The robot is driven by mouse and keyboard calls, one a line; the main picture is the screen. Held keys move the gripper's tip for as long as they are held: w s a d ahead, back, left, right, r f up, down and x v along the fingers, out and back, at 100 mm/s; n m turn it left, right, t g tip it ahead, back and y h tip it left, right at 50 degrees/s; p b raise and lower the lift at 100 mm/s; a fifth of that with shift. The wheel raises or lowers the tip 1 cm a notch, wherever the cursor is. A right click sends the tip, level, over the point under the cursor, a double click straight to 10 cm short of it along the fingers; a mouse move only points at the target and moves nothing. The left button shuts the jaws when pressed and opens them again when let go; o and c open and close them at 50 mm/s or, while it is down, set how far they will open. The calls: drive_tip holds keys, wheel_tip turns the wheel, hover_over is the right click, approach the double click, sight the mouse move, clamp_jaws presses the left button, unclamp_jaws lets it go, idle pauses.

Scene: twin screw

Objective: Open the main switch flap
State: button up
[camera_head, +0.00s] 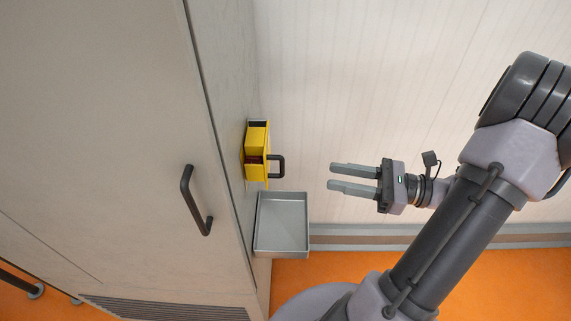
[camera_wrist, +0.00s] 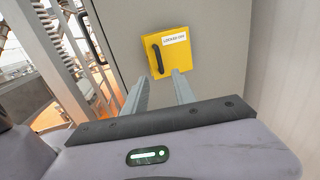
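The main switch flap (camera_head: 255,165) is yellow with a black handle (camera_head: 277,166) and sits on the side of a grey cabinet. In the head view its front stands against the yellow housing, with a dark red part showing between them. In the wrist view the flap (camera_wrist: 178,65) faces me, with its black handle (camera_wrist: 158,59) at its left and a white label at its top. It looks shut there. My gripper (camera_head: 331,177) is to the right of the handle, apart from it, with its fingers spread and empty. Its fingers also show in the wrist view (camera_wrist: 165,88).
A grey open tray (camera_head: 282,250) is mounted on the cabinet just below the flap. The large cabinet (camera_head: 110,140) has a door with a black handle (camera_head: 195,200). The space between my fingers and the flap is clear.

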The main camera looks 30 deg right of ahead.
approach(267, 155)
drive_tip(key=w+a+f, duration=0.3)
drive_tip(key=w, duration=0.1)
drive_tip(key=shift+a+f+b, duration=0.25)
drive_tip(key=shift+f+b, duration=0.05)
drive_tip(key=shift+b, duration=0.1)
clamp_jaws()
idle(0.9)
